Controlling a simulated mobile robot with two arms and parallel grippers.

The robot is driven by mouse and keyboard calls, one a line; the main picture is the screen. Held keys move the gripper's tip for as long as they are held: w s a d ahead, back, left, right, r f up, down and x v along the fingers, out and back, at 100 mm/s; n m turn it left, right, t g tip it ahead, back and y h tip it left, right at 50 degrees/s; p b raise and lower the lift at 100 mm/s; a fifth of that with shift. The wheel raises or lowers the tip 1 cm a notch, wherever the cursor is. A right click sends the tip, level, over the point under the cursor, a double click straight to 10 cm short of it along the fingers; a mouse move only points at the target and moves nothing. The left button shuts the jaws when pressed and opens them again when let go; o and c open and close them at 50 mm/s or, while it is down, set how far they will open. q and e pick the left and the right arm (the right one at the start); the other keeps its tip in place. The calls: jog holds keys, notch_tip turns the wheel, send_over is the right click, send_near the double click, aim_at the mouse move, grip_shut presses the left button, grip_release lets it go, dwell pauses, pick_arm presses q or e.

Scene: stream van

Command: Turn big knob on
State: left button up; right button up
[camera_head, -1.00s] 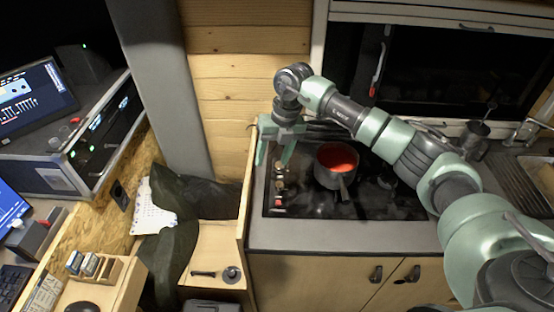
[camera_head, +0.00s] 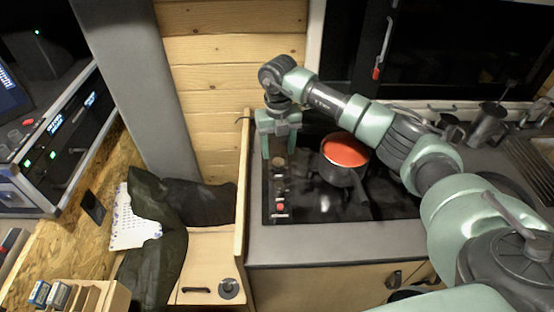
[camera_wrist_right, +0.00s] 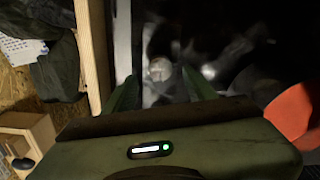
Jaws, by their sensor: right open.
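A column of small knobs runs along the left edge of the black cooktop (camera_head: 305,208). The farthest round, pale knob (camera_head: 279,162) shows just below my right gripper (camera_head: 279,154) in the head view. The right gripper is open, pointing down, with nothing between its fingers. In the right wrist view, a round knob (camera_wrist_right: 160,69) shows in line with the gap between the two green fingertips (camera_wrist_right: 161,90). I cannot tell whether the fingers touch it. A red-topped knob (camera_head: 280,208) is nearest the front. My left gripper is not in view.
A dark pot (camera_head: 343,176) with red contents stands right of the knobs, its handle toward the front; the red also shows in the wrist view (camera_wrist_right: 296,112). A wooden panel edge (camera_head: 244,190) rises close left of the cooktop. Mugs (camera_head: 487,126) stand at the back right.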

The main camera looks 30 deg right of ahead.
aim_at(279, 162)
jog(key=f, duration=0.2)
jog(key=f+p, duration=0.1)
jog(key=f, duration=0.1)
jog(key=shift+s+f, duration=0.2)
jog(key=shift+f, duration=0.05)
jog(key=shift+w+f, duration=0.1)
jog(key=shift+f, duration=0.3)
jog(key=shift+r, duration=0.1)
grip_shut()
